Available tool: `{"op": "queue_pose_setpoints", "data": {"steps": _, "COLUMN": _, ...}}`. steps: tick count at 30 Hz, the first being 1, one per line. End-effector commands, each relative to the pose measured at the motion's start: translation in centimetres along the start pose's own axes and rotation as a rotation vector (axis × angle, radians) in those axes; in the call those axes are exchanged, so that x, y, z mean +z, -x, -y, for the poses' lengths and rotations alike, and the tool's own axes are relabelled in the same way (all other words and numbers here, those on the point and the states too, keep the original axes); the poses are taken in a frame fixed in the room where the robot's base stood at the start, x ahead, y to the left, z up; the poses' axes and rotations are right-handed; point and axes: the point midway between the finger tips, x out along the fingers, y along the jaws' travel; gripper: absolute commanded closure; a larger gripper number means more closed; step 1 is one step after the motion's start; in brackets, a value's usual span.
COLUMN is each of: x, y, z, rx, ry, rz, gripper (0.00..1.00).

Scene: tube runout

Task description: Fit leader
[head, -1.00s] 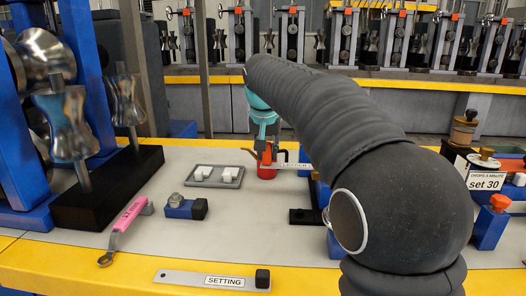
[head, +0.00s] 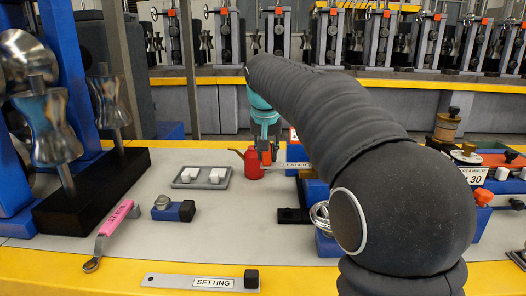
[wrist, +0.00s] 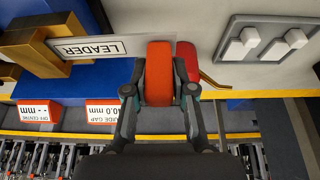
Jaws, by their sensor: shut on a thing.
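The leader is a flat grey strip with a LEADER label (wrist: 88,47) and an orange grip block (wrist: 159,75). My gripper (wrist: 160,92) is shut on the orange block in the wrist view. The strip's far end is beside brass guide pieces (wrist: 22,50) on a blue body; I cannot tell whether it is between them or touching. In the head view my gripper (head: 265,148) is over the table, and the strip (head: 293,167) points right, its end partly hidden by my arm.
A red can (head: 253,163) with a thin spout stands close beside the gripper. A grey tray (head: 185,184) with white blocks, a blue block (head: 174,209), a pink-handled wrench (head: 115,220) and a SETTING strip (head: 165,280) lie on the table. Its front middle is clear.

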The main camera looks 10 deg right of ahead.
Motion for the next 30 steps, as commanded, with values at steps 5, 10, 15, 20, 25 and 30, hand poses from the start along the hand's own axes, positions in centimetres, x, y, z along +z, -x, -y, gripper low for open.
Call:
{"op": "queue_pose_setpoints", "data": {"steps": 5, "x": 0.0, "y": 0.1, "z": -0.7, "rx": 0.0, "ry": 0.0, "rz": -0.002, "gripper": 1.0}}
{"op": "queue_pose_setpoints", "data": {"steps": 10, "x": 0.0, "y": 0.1, "z": -1.3, "rx": 0.001, "ry": -0.001, "rz": -0.002, "gripper": 1.0}}
{"op": "queue_pose_setpoints", "data": {"steps": 15, "x": 0.0, "y": 0.0, "z": -1.8, "rx": 0.001, "ry": -0.001, "rz": -0.001, "gripper": 1.0}}
{"op": "queue_pose_setpoints", "data": {"steps": 20, "x": 0.0, "y": 0.0, "z": -2.4, "rx": 0.001, "ry": 0.0, "rz": -0.001, "gripper": 1.0}}
{"op": "queue_pose_setpoints", "data": {"steps": 25, "x": 0.0, "y": 0.0, "z": -3.0, "rx": 0.0, "ry": -0.001, "rz": 0.0, "gripper": 1.0}}
{"op": "queue_pose_setpoints", "data": {"steps": 30, "x": 0.0, "y": 0.0, "z": -3.5, "rx": 0.0, "ry": -0.001, "rz": -0.001, "gripper": 1.0}}
